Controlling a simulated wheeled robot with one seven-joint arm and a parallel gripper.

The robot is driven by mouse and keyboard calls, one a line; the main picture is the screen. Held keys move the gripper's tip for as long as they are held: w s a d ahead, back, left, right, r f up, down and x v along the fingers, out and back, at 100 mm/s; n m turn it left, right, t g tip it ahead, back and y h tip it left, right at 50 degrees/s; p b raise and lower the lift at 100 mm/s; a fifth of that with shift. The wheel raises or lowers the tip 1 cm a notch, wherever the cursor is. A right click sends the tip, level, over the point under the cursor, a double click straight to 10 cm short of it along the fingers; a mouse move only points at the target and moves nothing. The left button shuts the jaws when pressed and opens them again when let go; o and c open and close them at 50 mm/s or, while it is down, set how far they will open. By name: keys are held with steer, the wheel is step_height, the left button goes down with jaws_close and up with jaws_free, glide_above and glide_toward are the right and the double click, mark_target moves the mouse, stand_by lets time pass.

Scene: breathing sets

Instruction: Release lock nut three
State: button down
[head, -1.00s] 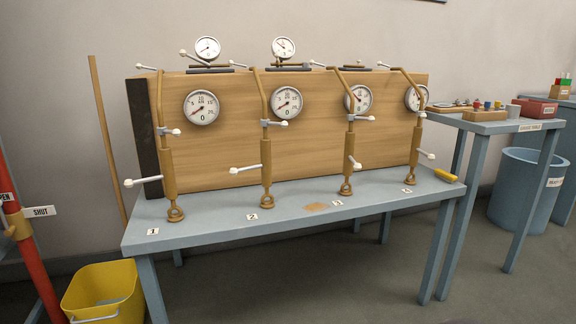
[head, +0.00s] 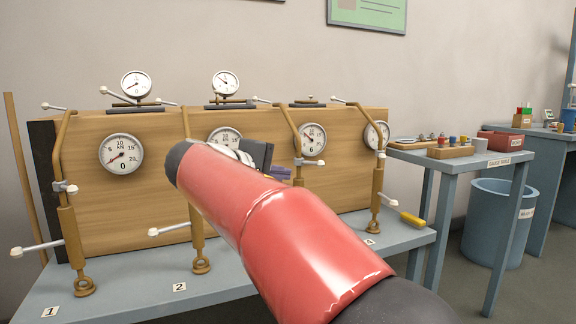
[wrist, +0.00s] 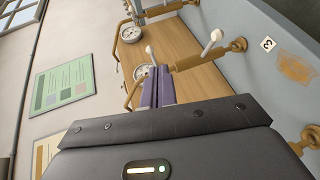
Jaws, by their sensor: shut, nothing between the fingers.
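The third breathing set, a brass column with a bent pipe (head: 286,115), stands before the wooden board, its lower part hidden by my arm in the head view. In the wrist view its column (wrist: 205,56) and foot (wrist: 239,44) show beside the label 3 (wrist: 267,44). A long white-knobbed lever (wrist: 212,42) and a smaller upper lever with a white knob (wrist: 150,49) stick out from it. My gripper (wrist: 157,84) has its purple fingers shut and empty beside the upper part of this column; it also shows in the head view (head: 281,172). I cannot tell whether they touch it.
Sets one (head: 72,235) and two (head: 196,230) stand to the left, set four (head: 377,195) to the right. Gauges, including the third (head: 312,140), hang on the board (head: 165,185). A yellow-handled tool (head: 412,219) lies at the bench's right end.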

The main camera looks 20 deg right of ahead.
mark_target(318, 164)
steer(key=shift+h, duration=0.3)
steer(key=x, duration=0.4)
steer(key=w+r+x, duration=0.1)
steer(key=x, duration=0.4)
steer(key=w+x, duration=0.1)
steer(key=x, duration=0.4)
steer(key=shift+a+r, duration=0.4)
